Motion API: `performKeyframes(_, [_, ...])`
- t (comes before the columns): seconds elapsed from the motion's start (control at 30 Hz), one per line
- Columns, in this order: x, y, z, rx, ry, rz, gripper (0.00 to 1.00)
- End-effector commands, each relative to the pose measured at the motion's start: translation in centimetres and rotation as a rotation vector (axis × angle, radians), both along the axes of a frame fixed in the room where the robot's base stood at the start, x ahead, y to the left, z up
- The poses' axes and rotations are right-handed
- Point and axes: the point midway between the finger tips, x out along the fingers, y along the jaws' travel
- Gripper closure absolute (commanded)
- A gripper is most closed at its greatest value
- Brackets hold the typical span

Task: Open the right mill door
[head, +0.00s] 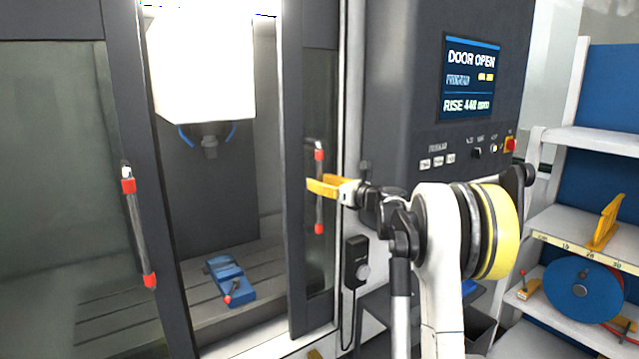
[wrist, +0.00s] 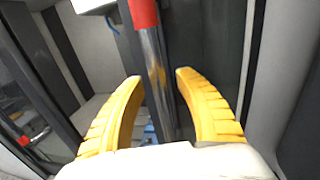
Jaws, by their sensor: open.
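The right mill door (head: 297,100) is a narrow dark-framed panel at the right of the mill's opening, with a wide gap between it and the left door. Its handle (head: 319,212) is an upright metal bar with red ends. My gripper (head: 310,186) is at the handle's mid-height, its yellow fingers pointing left across the door. In the wrist view the handle bar (wrist: 155,72) runs between the two spread fingers of my gripper (wrist: 157,84), with a gap on each side. The fingers are open and not closed on the bar. How deep the bar sits between them is unclear.
The left mill door (head: 60,180) has a similar handle (head: 139,235). Inside the mill, a blue vise (head: 228,280) sits on the bed below the white spindle head (head: 203,70). The control panel (head: 470,80) reads DOOR OPEN. Shelves (head: 590,235) stand at the right.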

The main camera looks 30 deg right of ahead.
Motion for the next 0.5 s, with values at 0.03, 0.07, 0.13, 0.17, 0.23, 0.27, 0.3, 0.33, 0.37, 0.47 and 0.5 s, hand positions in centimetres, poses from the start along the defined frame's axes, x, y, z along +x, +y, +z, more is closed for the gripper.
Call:
performKeyframes(0.03, [-0.5,-0.2,0.0,0.000,0.000,-0.002,0.59])
performKeyframes(0.07, [-0.9,-0.3,0.0,0.000,0.000,-0.002,0.59])
performKeyframes(0.13, [-2.1,-0.5,0.0,0.000,0.000,-0.003,0.59])
performKeyframes(0.17, [-2.7,-0.7,0.0,0.000,0.000,-0.003,0.59])
performKeyframes(0.23, [-4.3,-1.0,0.0,0.000,0.000,-0.004,0.59])
performKeyframes(0.27, [-5.0,-1.1,0.0,0.000,0.000,-0.004,0.59])
performKeyframes(0.3, [-5.9,-1.3,0.0,0.000,0.000,-0.004,0.59])
performKeyframes(0.33, [-6.6,-1.5,0.0,0.000,0.000,-0.004,0.59])
performKeyframes(0.37, [-7.3,-1.6,0.0,0.000,0.000,-0.004,0.59])
performKeyframes(0.47, [-9.1,-1.9,0.0,0.000,0.000,-0.003,0.59])
performKeyframes(0.5, [-9.7,-2.0,0.0,0.000,0.000,-0.003,0.59])
